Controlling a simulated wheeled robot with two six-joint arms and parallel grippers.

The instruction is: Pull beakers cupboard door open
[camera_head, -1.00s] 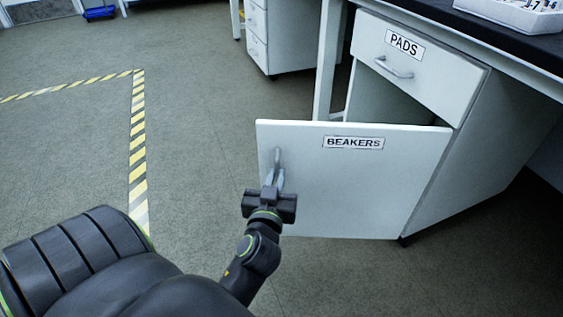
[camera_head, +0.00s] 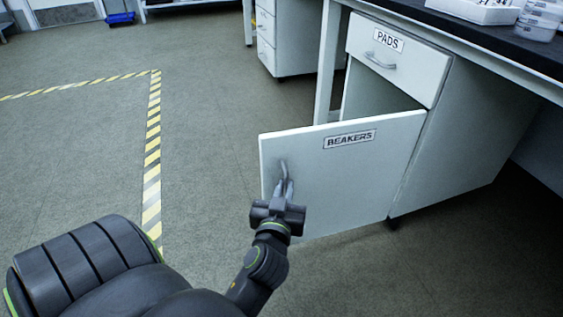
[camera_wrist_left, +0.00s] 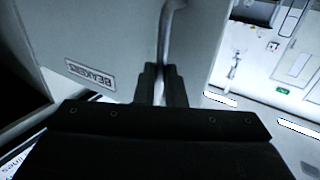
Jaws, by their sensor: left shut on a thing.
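The beakers cupboard door (camera_head: 350,175) is white, carries a BEAKERS label (camera_head: 349,139) and stands swung out from the cabinet, hinged on its right side. A dark gap shows behind its top edge. Its grey vertical handle (camera_head: 283,172) is near the door's free left edge. My left gripper (camera_head: 284,190) is shut on the handle. In the left wrist view the gripper's fingers (camera_wrist_left: 161,86) close around the handle bar (camera_wrist_left: 168,40), with the door (camera_wrist_left: 115,35) behind. My right gripper is not in view.
The PADS drawer (camera_head: 397,58) is shut above the opening. A black worktop (camera_head: 480,35) holds a white tray (camera_head: 475,10) and containers. Another drawer unit (camera_head: 292,35) stands behind.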

